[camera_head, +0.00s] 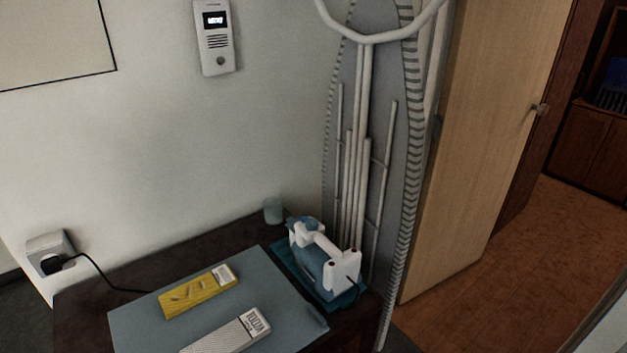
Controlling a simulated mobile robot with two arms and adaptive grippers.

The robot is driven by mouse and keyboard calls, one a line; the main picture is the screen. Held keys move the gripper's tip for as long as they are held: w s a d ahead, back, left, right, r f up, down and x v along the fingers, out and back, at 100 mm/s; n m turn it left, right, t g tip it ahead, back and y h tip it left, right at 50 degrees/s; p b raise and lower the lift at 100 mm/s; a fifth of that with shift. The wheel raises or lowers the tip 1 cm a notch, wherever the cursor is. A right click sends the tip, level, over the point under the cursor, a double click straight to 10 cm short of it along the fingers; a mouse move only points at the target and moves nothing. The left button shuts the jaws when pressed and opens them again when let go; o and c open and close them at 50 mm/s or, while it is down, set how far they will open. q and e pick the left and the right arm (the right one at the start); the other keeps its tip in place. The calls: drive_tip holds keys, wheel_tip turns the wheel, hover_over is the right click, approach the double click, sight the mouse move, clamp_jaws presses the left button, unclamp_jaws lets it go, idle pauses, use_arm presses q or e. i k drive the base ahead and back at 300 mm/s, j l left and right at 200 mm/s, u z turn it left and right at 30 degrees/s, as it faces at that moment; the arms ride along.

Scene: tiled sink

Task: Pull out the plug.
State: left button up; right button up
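A black plug (55,264) sits in a white wall socket (47,247) at the lower left of the head view. A black cord (100,275) runs from the plug down to the right onto the dark cabinet top and passes out of sight by the blue-grey mat. Neither of my grippers shows in this view.
The dark cabinet (80,312) carries a blue-grey mat (140,328), a yellow box (197,292), a white-grey box (232,332), a white and blue iron (322,258) and a small cup (273,210). An ironing board (384,85) leans upright behind. A wooden door (480,130) stands right.

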sight(52, 265)
drive_tip(key=u, duration=1.55)
drive_tip(key=i+j, duration=0.1)
drive_tip(key=j, duration=0.4)
drive_tip(key=i+j+z, duration=0.1)
drive_tip(key=j, duration=0.4)
drive_tip(key=i+j+z, duration=0.1)
drive_tip(key=j, duration=0.45)
drive_tip(key=i+j, duration=0.1)
drive_tip(key=j, duration=0.4)
